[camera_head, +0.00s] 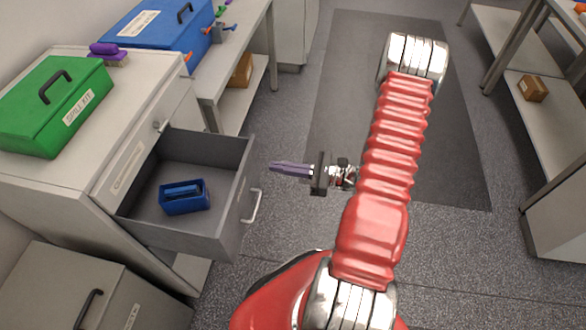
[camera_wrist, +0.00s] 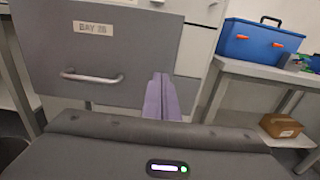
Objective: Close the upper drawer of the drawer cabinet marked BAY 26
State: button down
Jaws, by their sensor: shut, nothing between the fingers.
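The grey drawer cabinet (camera_head: 52,182) stands at the left in the head view, and its upper drawer (camera_head: 232,212) is pulled far out. A blue bin (camera_head: 186,198) sits inside the drawer. The drawer front has a silver bar handle (camera_head: 255,205). In the wrist view the drawer front (camera_wrist: 125,50) fills the upper left, with a BAY 26 label (camera_wrist: 92,28) above the handle (camera_wrist: 92,77). My gripper (camera_head: 272,168) has purple fingers, shut and empty, pointing toward the drawer front's far end with a gap between. The fingers (camera_wrist: 160,80) overlap the front's right edge in the wrist view.
A green spill kit box (camera_head: 50,115) and a purple item (camera_head: 105,52) are on the cabinet top. A blue toolbox (camera_head: 160,38) stands on the bench behind. A second cabinet (camera_head: 60,285) is at the lower left. The floor (camera_head: 290,225) beside the drawer is clear.

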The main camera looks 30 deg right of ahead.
aim_at(256, 163)
jog(key=shift+x, duration=1.9)
